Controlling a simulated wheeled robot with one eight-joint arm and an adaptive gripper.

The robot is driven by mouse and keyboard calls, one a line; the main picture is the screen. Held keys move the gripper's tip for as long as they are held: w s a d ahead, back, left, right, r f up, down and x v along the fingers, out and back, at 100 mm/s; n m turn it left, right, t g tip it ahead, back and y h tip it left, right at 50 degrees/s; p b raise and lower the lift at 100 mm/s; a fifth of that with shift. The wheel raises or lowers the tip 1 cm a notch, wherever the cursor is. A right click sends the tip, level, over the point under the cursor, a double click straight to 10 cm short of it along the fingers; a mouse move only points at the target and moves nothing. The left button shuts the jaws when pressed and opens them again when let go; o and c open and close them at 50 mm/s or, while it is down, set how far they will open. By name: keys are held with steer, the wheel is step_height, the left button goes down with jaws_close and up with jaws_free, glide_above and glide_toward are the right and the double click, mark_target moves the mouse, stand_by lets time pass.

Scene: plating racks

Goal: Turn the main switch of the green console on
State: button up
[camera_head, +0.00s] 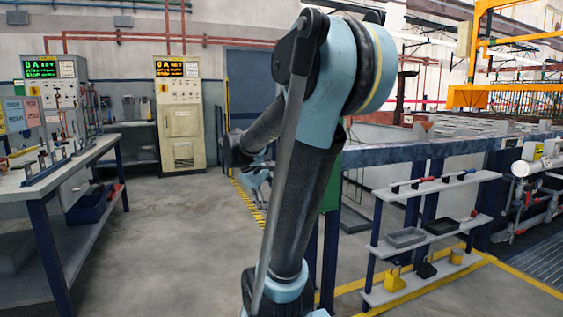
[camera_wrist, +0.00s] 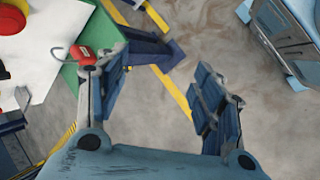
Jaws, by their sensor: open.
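The console with the green-lit display (camera_head: 50,95) stands at the far left in the head view, partly behind a bench. Its front carries small knobs and switches, too small to tell which is the main switch or how it is set. My gripper (camera_wrist: 160,97) is open and empty in the wrist view, its two blue padded fingers wide apart above the floor. In the head view my arm stands in the middle and its end points left, well apart from the console. The console is not seen in the wrist view.
A cream cabinet (camera_head: 181,115) with an amber display stands right of the console. A workbench (camera_head: 95,155) with tools runs along the left. A tool shelf (camera_head: 440,187) stands at the right. Bare floor (camera_head: 165,230) lies between. A red object (camera_wrist: 88,54) shows by the left finger.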

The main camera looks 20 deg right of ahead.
steer(key=w+d+r+n+h, duration=0.1)
steer(key=w+r+n+h, duration=0.15)
steer(key=w, duration=0.75)
steer(key=w+d+r+n+h, duration=0.1)
steer(key=w+r+n+h, duration=0.15)
steer(key=w, duration=0.65)
steer(key=w+d+r+n+h, duration=0.1)
steer(key=w+r+n+h, duration=0.15)
steer(key=w, duration=0.75)
steer(key=w+a+f+n+g+h, duration=0.1)
steer(key=w+a+f+g+h, duration=0.2)
steer(key=w, duration=0.5)
steer(key=d+t+h, duration=0.1)
steer(key=d, duration=1.6)
steer(key=shift+s+r, duration=0.4)
steer(key=shift+r, duration=0.05)
steer(key=shift+d, duration=0.1)
steer(key=c, duration=1.1)
